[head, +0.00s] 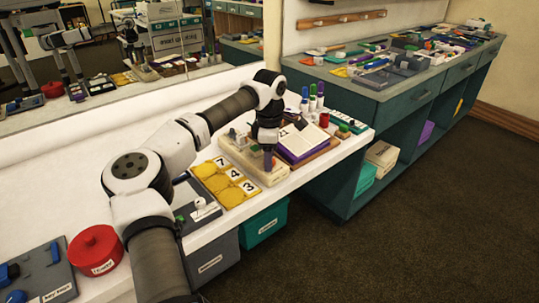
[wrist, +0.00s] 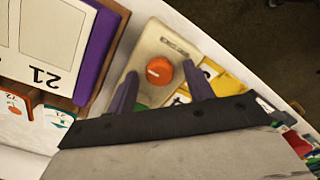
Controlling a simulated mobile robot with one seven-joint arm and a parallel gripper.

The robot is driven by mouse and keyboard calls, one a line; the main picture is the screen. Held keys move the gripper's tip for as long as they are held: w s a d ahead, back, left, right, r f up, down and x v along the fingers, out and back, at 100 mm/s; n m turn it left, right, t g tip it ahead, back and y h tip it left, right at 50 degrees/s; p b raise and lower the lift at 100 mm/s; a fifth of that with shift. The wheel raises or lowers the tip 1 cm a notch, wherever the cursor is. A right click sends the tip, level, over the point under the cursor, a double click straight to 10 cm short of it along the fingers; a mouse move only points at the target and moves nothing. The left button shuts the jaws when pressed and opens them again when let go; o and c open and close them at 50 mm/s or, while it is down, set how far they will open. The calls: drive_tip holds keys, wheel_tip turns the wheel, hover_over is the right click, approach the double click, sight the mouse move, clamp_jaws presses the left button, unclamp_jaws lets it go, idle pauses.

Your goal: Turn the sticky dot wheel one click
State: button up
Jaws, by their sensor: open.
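A round orange dial (wrist: 159,72) with a pale mark sits on a beige base (wrist: 150,45) in the wrist view; it may be the sticky dot wheel. The label on the base is too small to read. My gripper (wrist: 160,84) is open, with one purple finger on each side of the dial; whether they touch it I cannot tell. In the head view, my gripper (head: 268,162) points down over the beige base (head: 243,162), and the dial is hidden there.
Several upright markers (head: 313,98) stand behind. A red tin (head: 96,250) stands at the table's left.

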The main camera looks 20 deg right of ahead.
drive_tip(key=shift+c, duration=0.4)
drive_tip(key=c, duration=0.9)
drive_tip(key=shift+n, duration=0.3)
drive_tip(key=n+p, duration=0.1)
drive_tip(key=n, duration=0.2)
drive_tip(key=shift+n, duration=0.3)
drive_tip(key=n, duration=0.4)
drive_tip(key=shift+n+p, duration=0.3)
drive_tip(key=shift+p, duration=0.05)
drive_tip(key=n, duration=0.4)
drive_tip(key=shift+n, duration=2.5)
